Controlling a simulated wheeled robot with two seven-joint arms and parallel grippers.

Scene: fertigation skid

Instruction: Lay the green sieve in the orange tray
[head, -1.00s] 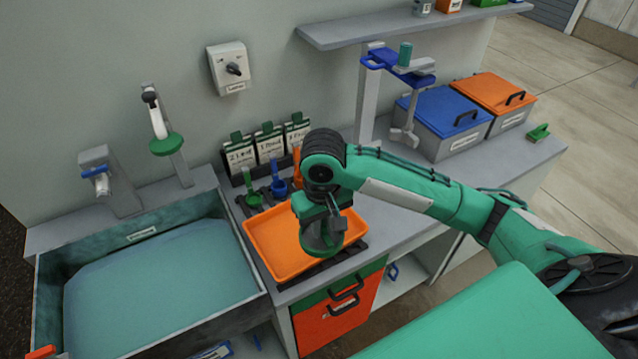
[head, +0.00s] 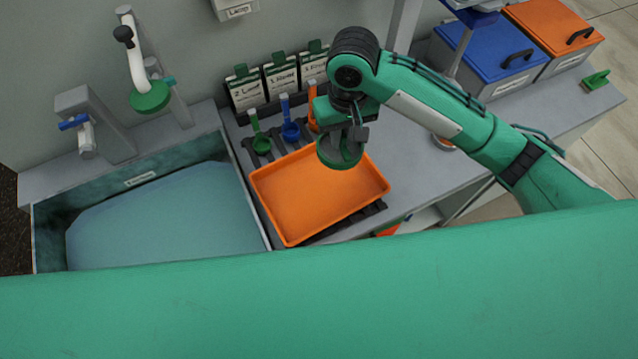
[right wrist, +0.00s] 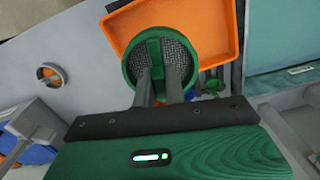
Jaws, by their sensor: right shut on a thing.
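The green sieve (head: 340,152) is a round green ring with a grey mesh, seen also in the right wrist view (right wrist: 182,48). My right gripper (right wrist: 160,82) is shut on the bar across it. The sieve appears over the back right corner of the orange tray (head: 300,205); the gap below it is hard to judge. The tray is shallow and empty where it shows, and its wall also shows in the right wrist view (right wrist: 232,30). My left gripper is in neither view.
Green (head: 260,142), blue (head: 290,130) and orange scoops sit behind the tray, in front of labelled cards (head: 281,78). A basin (head: 160,225) lies left of the tray. Blue-lidded (head: 485,55) and orange-lidded (head: 550,35) bins stand at the right. Some counter right of the tray is clear.

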